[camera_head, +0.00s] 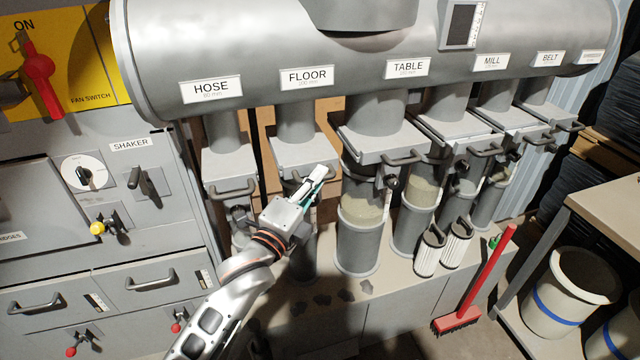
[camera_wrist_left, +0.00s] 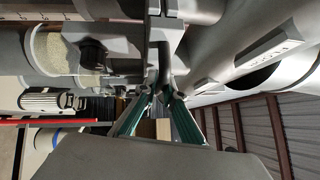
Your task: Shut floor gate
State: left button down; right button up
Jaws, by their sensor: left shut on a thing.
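The floor gate (camera_head: 300,150) is a grey sliding plate on the duct below the FLOOR label (camera_head: 307,77). Its bar handle is at the plate's front edge and is partly hidden by my gripper. My left gripper (camera_head: 318,178) is at this front edge, shut on the handle. In the left wrist view the teal-padded fingers (camera_wrist_left: 160,92) close around the grey handle (camera_wrist_left: 167,68). How far the plate is slid in or out I cannot tell for sure. My right gripper is not in view.
The HOSE gate (camera_head: 229,165) is close on the left, and the TABLE gate (camera_head: 385,142) is close on the right with a clear dust tube (camera_head: 361,208) below. A red broom (camera_head: 487,275) and a white bucket (camera_head: 565,300) stand at the lower right.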

pick_arm(q)
jog(key=c, duration=2.1)
grip_release()
jog(key=shift+w+a, duration=0.15)
jog(key=shift+w, duration=0.1)
jog(key=shift+c, duration=0.2)
jog(key=shift+s, duration=0.15)
jog(key=v, duration=1.1)
jog(key=shift+s+a, duration=0.15)
jog(key=shift+s, duration=0.25)
jog(key=s+a+f+n+g+y, duration=0.2)
jog(key=s+a+f+n, duration=0.2)
jog(key=f+n, duration=0.3)
jog(key=s+a+f+n+g+y, duration=0.2)
jog(key=s+a+f+n, duration=0.3)
jog(key=f, duration=1)
jog(key=s+a+f+n+g+y, duration=0.2)
jog(key=s+a+f+n, duration=0.2)
jog(key=s+f+n, duration=0.4)
notch_tip(320, 180, down, 4)
jog(key=shift+s+a+r+n+g, duration=0.2)
jog(key=shift+s+n+g, duration=0.1)
jog(key=shift+n, duration=0.1)
